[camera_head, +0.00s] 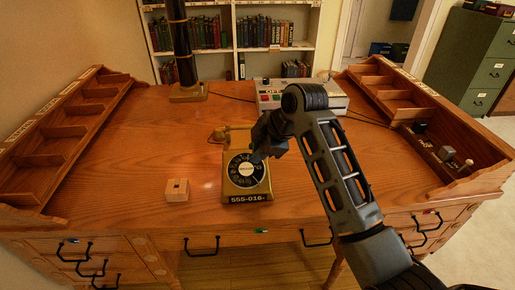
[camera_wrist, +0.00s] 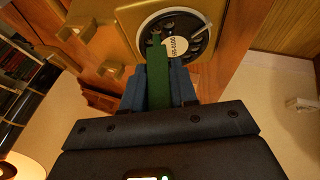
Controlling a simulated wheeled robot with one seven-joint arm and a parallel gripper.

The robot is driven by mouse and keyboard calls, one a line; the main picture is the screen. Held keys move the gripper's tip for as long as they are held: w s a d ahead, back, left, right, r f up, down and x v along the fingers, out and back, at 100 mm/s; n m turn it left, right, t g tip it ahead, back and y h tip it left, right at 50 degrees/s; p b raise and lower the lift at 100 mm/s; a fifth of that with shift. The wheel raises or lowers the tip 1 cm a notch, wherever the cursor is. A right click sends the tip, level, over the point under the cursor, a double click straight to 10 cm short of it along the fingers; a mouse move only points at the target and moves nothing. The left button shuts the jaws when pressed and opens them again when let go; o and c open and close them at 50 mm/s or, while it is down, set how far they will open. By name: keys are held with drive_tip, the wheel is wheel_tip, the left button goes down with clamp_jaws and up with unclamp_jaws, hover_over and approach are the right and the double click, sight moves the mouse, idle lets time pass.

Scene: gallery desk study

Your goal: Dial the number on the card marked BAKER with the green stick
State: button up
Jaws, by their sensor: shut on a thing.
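The brass telephone (camera_head: 246,195) stands on the desk, its black dial (camera_head: 235,168) facing up with a white centre label. Its front plate reads 555-016-. My gripper (camera_head: 262,150) is above the dial's upper right. In the wrist view my gripper (camera_wrist: 160,85) is shut on the green stick (camera_wrist: 157,70), whose tip is over or at the dial (camera_wrist: 195,28); I cannot tell whether it touches. The stick is hardly visible in the head view. I cannot make out a card marked BAKER in either view.
A wooden block with a hole (camera_head: 177,190) sits left of the telephone. A pale box with coloured buttons (camera_head: 300,97) and a lamp base (camera_head: 188,93) stand behind. Compartment racks line both sides (camera_head: 75,108); the right one (camera_head: 440,150) holds small items. The desk's left middle is clear.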

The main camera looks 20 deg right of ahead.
sight(260, 183)
drive_tip(key=shift+w+d+f, duration=0.1)
drive_tip(key=shift+w+f, duration=0.1)
drive_tip(key=shift+f, duration=0.25)
idle(0.3)
drive_tip(key=shift+s+f, duration=0.1)
drive_tip(key=shift+s, duration=0.05)
drive_tip(key=shift+s+f, duration=0.3)
drive_tip(key=shift+s, duration=0.45)
drive_tip(key=shift+s+a+f, duration=0.2)
drive_tip(key=shift+s, duration=0.15)
drive_tip(key=shift+s+a+f, duration=0.15)
drive_tip(key=shift+s, duration=0.2)
drive_tip(key=shift+s+a+f, duration=0.25)
drive_tip(key=shift+s+a, duration=0.1)
drive_tip(key=shift+a, duration=0.2)
